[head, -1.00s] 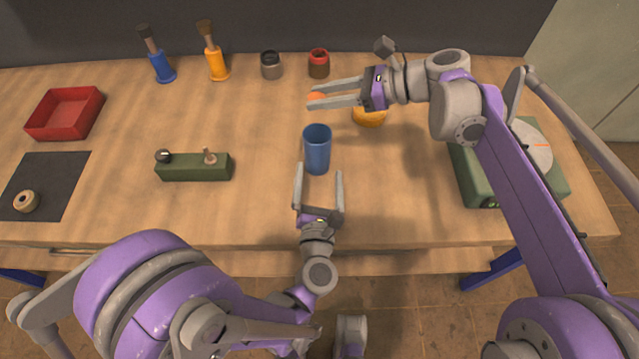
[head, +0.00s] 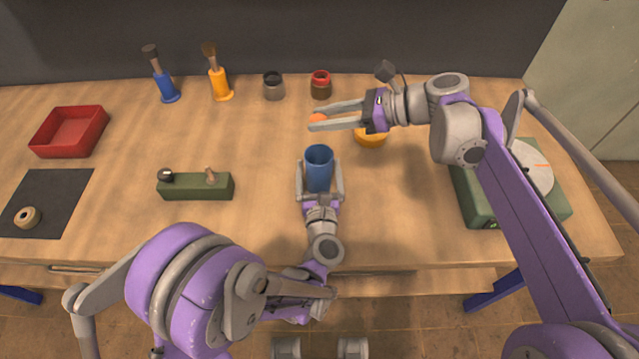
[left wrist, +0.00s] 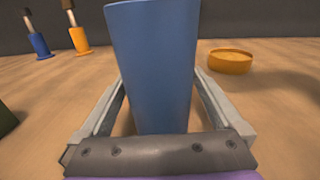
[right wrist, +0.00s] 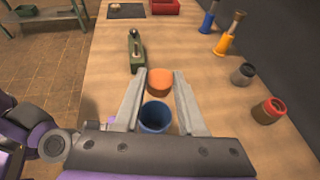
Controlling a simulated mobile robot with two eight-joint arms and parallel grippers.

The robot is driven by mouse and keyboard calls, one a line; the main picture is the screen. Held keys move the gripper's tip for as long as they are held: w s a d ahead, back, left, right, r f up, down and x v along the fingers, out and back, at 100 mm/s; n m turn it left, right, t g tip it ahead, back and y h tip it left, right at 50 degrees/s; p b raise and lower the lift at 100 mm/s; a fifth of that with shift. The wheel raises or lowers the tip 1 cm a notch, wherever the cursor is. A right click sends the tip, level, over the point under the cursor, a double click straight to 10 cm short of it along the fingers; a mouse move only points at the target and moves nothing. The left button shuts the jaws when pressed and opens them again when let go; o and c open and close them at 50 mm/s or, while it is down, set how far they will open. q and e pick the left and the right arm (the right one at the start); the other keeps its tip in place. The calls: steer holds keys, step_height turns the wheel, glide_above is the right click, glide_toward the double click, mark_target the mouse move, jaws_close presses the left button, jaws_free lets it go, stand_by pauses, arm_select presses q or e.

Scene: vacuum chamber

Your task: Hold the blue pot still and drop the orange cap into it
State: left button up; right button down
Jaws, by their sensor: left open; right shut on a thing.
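The blue pot (head: 319,172) stands upright on the table; it also fills the middle of the left wrist view (left wrist: 155,70). My left gripper (head: 320,168) is open, with one finger on each side of the pot. Whether the fingers touch its wall I cannot tell. My right gripper (head: 316,117) is shut on the orange cap (head: 318,119) and holds it in the air beyond the pot. In the right wrist view the cap (right wrist: 160,82) sits between the fingertips, and the pot (right wrist: 156,116) shows below between the fingers.
A yellow-orange round dish (head: 371,137) stands under my right gripper's wrist. A green block with knobs (head: 197,187) lies left of the pot. Two small jars (head: 321,86) (head: 273,87) stand behind. A green machine (head: 487,197) is at the right. A red tray (head: 70,133) is far left.

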arm_select(q)
steer(key=shift+w, duration=0.75)
steer(key=c, duration=1.3)
steer(key=shift+c, duration=0.2)
arm_select(e)
glide_above(319, 172)
steer(key=w+d, duration=0.1)
steer(key=w, duration=0.2)
step_height(319, 172, down, 7)
steer(key=shift+d, duration=0.2)
